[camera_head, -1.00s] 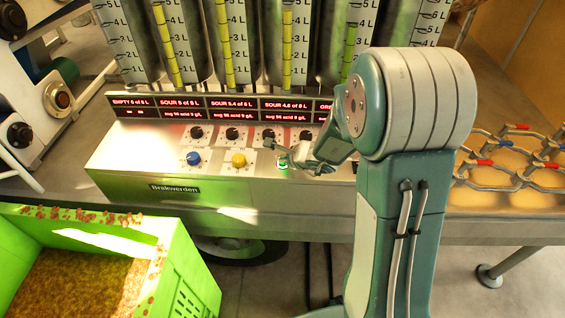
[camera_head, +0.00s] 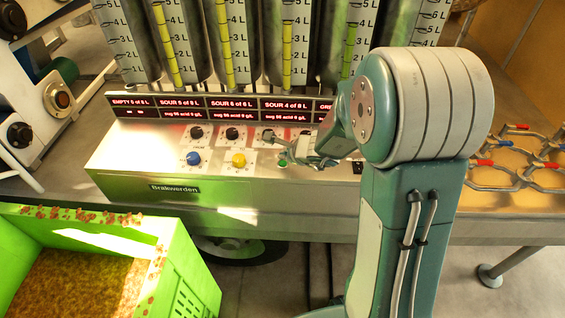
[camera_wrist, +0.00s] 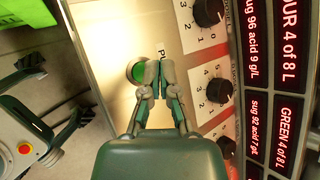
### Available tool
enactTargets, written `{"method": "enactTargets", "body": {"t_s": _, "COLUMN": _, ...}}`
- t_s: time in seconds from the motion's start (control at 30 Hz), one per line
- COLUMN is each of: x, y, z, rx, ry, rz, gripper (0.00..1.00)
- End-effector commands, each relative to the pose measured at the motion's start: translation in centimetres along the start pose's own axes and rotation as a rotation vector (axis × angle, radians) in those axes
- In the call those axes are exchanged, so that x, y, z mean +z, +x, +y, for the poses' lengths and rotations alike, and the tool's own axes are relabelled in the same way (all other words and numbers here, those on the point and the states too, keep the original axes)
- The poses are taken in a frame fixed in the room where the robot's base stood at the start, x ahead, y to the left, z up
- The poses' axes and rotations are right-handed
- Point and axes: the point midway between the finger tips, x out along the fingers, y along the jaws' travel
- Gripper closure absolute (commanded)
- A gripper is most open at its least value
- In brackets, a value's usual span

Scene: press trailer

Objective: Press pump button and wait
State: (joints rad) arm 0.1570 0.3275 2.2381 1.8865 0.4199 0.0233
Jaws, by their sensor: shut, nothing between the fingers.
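The pump button (camera_head: 283,163) is a small round green button on the front panel of the metal dispenser console (camera_head: 130,165). It also shows in the wrist view (camera_wrist: 138,72), beside a partly covered label starting "PU". My gripper (camera_head: 284,151) is shut and empty. In the wrist view its closed fingertips (camera_wrist: 160,70) sit just right of the button and overlap its edge. The head view shows the fingertips just above the button in the picture; I cannot tell whether they touch it. The button looks unlit.
A blue knob (camera_head: 193,158), a yellow knob (camera_head: 239,160) and several black dials are close by. Red displays (camera_head: 230,104) read "SOUR 6 of 6 L" and "SOUR 4 of 8 L". A green crate (camera_head: 190,265) stands at lower left.

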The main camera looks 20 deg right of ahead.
Motion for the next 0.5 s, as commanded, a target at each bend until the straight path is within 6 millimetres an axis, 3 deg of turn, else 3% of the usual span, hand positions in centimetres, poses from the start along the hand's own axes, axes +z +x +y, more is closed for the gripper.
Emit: {"method": "enactTargets", "body": {"t_s": 0.5, "x": 2.2, "y": -3.0, "z": -2.3, "rx": -0.003, "ry": -0.002, "rz": 0.000, "gripper": 1.00}}
